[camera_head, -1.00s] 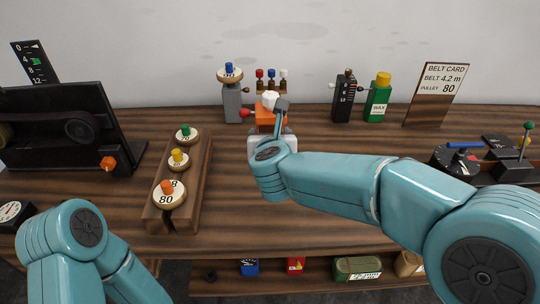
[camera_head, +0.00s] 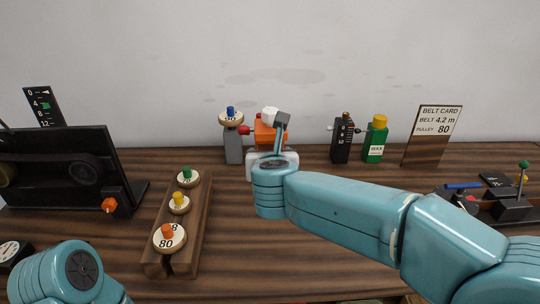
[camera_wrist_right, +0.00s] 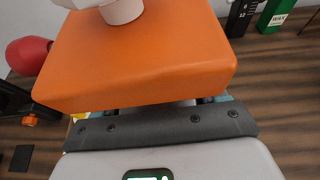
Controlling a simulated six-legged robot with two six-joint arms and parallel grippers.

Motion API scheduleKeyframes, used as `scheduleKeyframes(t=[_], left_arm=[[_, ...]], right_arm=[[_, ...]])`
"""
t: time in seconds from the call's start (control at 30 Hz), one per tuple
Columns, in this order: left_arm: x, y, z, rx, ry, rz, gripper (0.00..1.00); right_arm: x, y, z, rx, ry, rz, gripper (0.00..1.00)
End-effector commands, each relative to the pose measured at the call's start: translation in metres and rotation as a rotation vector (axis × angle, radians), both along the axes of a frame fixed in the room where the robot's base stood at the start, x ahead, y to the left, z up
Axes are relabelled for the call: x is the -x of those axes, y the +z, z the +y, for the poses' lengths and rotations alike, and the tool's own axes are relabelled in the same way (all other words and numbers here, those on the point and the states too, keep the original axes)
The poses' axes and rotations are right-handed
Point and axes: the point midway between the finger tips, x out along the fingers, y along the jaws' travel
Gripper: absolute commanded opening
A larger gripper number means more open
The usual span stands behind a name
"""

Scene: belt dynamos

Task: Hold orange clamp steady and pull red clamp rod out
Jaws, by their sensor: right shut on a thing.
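The orange clamp (camera_head: 265,132) stands at the back of the bench, with a white knob (camera_head: 270,115) on top. The red ball end of the clamp rod (camera_head: 244,130) sticks out at its left side. In the right wrist view the orange clamp (camera_wrist_right: 140,60) fills the upper middle and the red ball (camera_wrist_right: 28,55) is at its left. My right gripper (camera_head: 268,149) reaches the clamp from the front and is shut on it; its fingertips are mostly hidden under the orange block. My left arm shows only at the bottom left; its gripper is out of view.
A grey post (camera_head: 233,148) with a pulley stands close left of the clamp. A wooden rack (camera_head: 190,225) with several pulleys lies nearer left, beside a black machine (camera_head: 60,165). A black box (camera_head: 342,142) and green wax bottle (camera_head: 375,142) stand right.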

Motion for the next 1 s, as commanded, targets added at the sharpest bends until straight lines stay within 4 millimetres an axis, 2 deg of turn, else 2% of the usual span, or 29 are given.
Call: scheduleKeyframes(t=[0.1,1.0], left_arm=[[0.0,-0.017,0.0,0.0,0.0,0.0,0.43],[0.0,-0.107,0.0,0.0,0.0,0.0,0.43]], right_arm=[[0.0,-0.015,0.0,-0.001,0.0,-0.003,0.09],[0.001,-0.107,0.0,0.0,0.0,-0.004,0.09]])
